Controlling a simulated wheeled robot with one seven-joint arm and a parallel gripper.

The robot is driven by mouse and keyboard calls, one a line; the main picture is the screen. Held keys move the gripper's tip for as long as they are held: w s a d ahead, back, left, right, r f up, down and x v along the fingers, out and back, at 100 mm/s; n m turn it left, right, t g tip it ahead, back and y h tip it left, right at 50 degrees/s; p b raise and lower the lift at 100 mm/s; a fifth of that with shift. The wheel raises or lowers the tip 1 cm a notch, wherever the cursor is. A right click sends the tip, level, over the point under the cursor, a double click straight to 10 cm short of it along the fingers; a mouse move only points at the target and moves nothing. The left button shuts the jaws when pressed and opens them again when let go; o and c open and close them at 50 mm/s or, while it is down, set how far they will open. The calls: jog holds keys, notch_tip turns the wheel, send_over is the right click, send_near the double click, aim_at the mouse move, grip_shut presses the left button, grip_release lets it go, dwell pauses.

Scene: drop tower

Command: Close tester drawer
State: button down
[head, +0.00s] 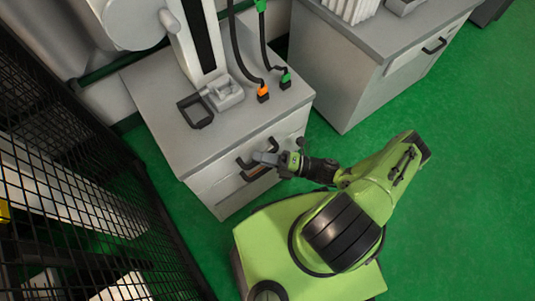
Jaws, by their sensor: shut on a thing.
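The tester drawer (222,180) is in the front of the grey tester cabinet (165,108), left of centre in the head view. Its dark handle (244,163) sticks out from the front. My gripper (267,159) reaches in from the right and is shut on this handle, and its fingers hide part of it. A second dark bar with an orange strip (255,171) shows just below. The drawer front looks near flush with the cabinet, but I cannot tell whether a small gap remains.
The tester column (200,45) stands on the cabinet top, with a black frame (195,111) and orange and green plugs (263,94) near it. A black mesh fence (70,170) runs along the left. Another grey cabinet (345,75) stands at upper right. Green floor (470,180) is clear at right.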

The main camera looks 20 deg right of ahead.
jog(key=shift+w, duration=0.15)
jog(key=c, duration=1.1)
grip_release()
jog(key=shift+w, duration=0.15)
jog(key=v, duration=1.5)
jog(key=shift+s+d, duration=0.3)
